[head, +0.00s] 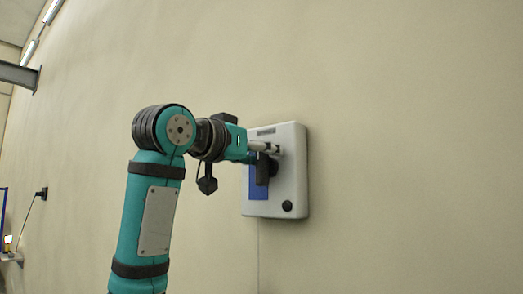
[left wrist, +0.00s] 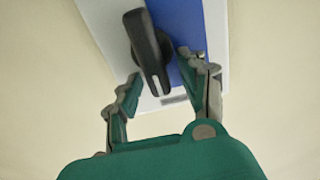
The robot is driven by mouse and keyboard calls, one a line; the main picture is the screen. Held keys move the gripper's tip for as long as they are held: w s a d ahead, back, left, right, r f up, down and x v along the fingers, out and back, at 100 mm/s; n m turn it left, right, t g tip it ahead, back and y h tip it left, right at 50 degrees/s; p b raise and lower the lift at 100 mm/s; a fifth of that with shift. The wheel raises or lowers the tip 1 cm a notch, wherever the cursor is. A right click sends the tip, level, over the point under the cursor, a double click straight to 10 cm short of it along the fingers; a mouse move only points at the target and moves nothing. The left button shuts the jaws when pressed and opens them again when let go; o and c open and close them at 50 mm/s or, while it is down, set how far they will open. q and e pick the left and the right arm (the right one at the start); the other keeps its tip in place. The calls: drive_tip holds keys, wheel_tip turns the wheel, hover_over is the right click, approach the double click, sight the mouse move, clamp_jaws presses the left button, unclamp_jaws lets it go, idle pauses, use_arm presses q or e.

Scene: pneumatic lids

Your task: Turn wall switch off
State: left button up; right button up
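The wall switch is a white box (head: 291,190) with a blue panel (head: 258,190), fixed to the wall in the head view. Its black rotary handle shows in the left wrist view (left wrist: 148,48), slanting toward my gripper. My left gripper (head: 268,149) is at the upper part of the box. In the left wrist view my left gripper (left wrist: 158,72) is open, with one finger on each side of the handle's end. I cannot tell whether a finger touches it. In the head view the arm and gripper hide part of the box and handle. My right gripper is not in view.
A small round black knob (head: 287,206) sits at the box's lower right. A thin line runs down the wall below the box. The wall to the right is bare. A small black wall fitting (head: 41,193) is at far left.

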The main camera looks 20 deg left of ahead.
use_arm(q)
drive_tip(key=shift+w+a, duration=0.1)
drive_tip(key=shift+a, duration=0.1)
drive_tip(key=c, duration=0.7)
clamp_jaws()
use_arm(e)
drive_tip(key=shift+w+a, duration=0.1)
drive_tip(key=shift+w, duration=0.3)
